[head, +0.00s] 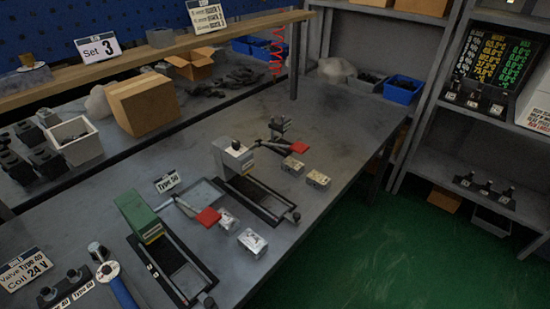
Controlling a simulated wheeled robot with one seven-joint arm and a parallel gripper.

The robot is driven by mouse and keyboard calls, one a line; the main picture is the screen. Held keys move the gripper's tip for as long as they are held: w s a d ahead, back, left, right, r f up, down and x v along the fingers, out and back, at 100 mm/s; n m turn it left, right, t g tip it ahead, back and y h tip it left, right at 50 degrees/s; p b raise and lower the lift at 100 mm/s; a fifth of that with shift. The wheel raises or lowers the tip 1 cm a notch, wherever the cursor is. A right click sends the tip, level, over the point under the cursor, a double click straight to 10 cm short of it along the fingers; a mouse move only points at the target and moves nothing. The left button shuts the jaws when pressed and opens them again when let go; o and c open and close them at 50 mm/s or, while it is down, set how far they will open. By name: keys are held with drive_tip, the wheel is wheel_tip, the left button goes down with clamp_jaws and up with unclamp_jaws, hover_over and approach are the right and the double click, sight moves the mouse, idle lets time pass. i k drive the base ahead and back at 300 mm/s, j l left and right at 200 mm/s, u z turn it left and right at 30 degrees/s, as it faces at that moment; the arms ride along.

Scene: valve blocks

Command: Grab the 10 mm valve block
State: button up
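Several small silver valve blocks lie on the grey workbench (340,135). One block (252,242) lies at the front, right of the green-topped fixture (138,215). A second block (228,220) lies just behind it, by a red pad. Two more blocks, one nearer (318,180) and one farther (292,166), lie right of the grey-topped fixture (233,158). Marks on the blocks are too small to read, so I cannot tell which is 10 mm. My gripper is not in view.
Red pads on arms (208,217) stick out beside the fixtures. A wooden shelf (150,62) crosses above the bench, with a Set 3 sign (98,47) and a red coiled hose (277,50). A blue-handled tool (122,288) stands front left. Green floor (370,250) is open at right.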

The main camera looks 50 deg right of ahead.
sight(290, 166)
drive_tip(key=l, duration=2.4)
drive_tip(key=i+u, duration=0.05)
drive_tip(key=i, duration=0.05)
